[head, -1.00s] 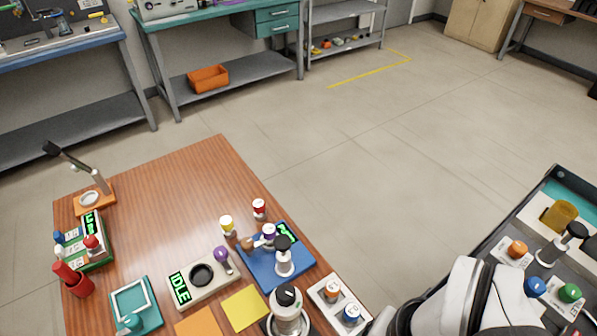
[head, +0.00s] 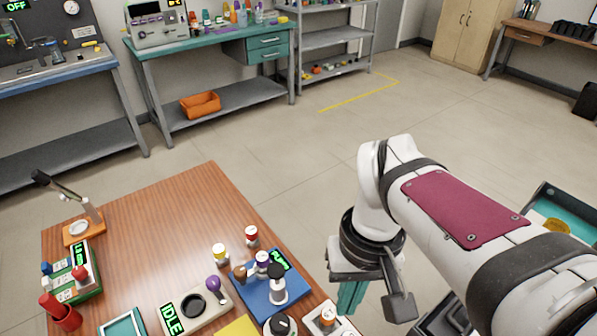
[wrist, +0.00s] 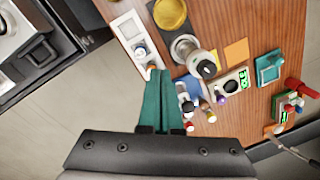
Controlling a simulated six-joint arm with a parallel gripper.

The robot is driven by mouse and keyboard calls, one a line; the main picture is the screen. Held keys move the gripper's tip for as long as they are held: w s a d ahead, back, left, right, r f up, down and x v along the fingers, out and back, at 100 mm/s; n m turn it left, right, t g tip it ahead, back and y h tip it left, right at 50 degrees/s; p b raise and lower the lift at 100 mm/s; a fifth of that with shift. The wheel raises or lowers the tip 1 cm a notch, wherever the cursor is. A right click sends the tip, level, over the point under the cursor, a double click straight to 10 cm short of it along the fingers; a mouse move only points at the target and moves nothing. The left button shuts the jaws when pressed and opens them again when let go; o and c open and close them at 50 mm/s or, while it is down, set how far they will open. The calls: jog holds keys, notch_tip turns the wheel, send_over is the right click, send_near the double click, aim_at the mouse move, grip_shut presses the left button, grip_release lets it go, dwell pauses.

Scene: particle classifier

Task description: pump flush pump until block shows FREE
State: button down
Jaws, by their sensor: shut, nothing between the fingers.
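The blue block (head: 262,300) sits on the wooden table in the head view. It carries a small lit green display (head: 280,260), whose tilted text seems to read PUMP. A white-capped knob and a black-topped post (head: 277,285) stand on it. My gripper (head: 350,308) hangs to the right of the block, apart from it, with its teal fingers pointing down. In the wrist view my gripper (wrist: 158,74) has its fingers together and empty, and they partly cover the blue block (wrist: 187,86).
Beside the block is a beige unit reading IDLE (head: 171,319) with a purple-topped lever (head: 214,284). Yellow-capped (head: 220,253) and red-capped (head: 252,236) vials stand behind it. A white holder (head: 328,316) is at the right edge.

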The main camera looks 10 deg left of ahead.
jog(key=w+a+n, duration=0.5)
jog(key=w+a, duration=0.1)
jog(key=w, duration=0.1)
jog(key=n+h, duration=0.2)
jog(key=n, duration=0.5)
send_near(273, 267)
jog(key=shift+s+d+r, duration=0.1)
jog(key=shift+s+r, duration=0.05)
jog(key=shift+r, duration=0.15)
jog(key=f, duration=0.6)
jog(key=shift+s+d, duration=0.1)
jog(key=shift+d, duration=0.25)
jog(key=shift+f, duration=0.5)
